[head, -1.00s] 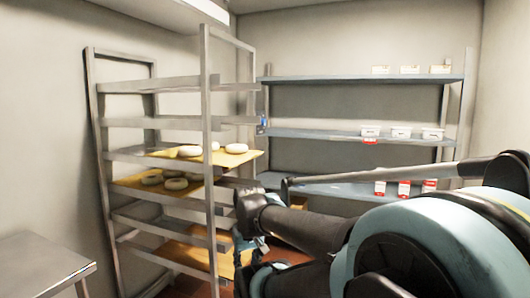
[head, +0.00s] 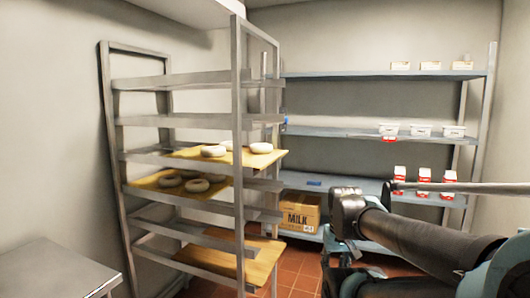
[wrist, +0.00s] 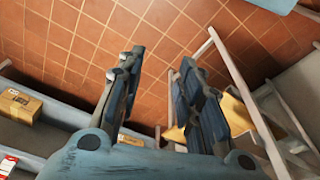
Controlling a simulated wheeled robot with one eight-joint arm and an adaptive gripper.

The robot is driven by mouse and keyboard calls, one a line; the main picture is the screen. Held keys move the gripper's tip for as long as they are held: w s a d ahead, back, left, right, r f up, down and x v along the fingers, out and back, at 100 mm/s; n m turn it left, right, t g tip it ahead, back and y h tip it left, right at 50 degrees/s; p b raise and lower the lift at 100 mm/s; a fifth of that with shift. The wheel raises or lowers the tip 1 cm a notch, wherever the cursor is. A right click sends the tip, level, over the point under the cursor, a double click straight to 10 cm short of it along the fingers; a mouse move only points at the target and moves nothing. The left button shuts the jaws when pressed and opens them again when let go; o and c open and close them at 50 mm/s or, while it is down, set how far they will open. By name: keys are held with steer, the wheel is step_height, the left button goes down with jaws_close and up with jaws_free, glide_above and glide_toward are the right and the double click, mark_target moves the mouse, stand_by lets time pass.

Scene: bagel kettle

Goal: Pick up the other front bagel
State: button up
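My gripper (wrist: 155,80) is open and empty in the wrist view, pointing down over the tiled floor. It is away from all the bagels, to the right of the rack.
The metal rack (head: 239,120) stands at centre left with an empty board (head: 255,262) low in it. A blue-grey shelf (head: 350,132) behind holds small boxes and a milk carton box (head: 299,213). A steel table (head: 50,275) is at lower left. Tiled floor (head: 295,275) shows between.

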mark_target(261, 148)
steer(key=shift+o, duration=0.6)
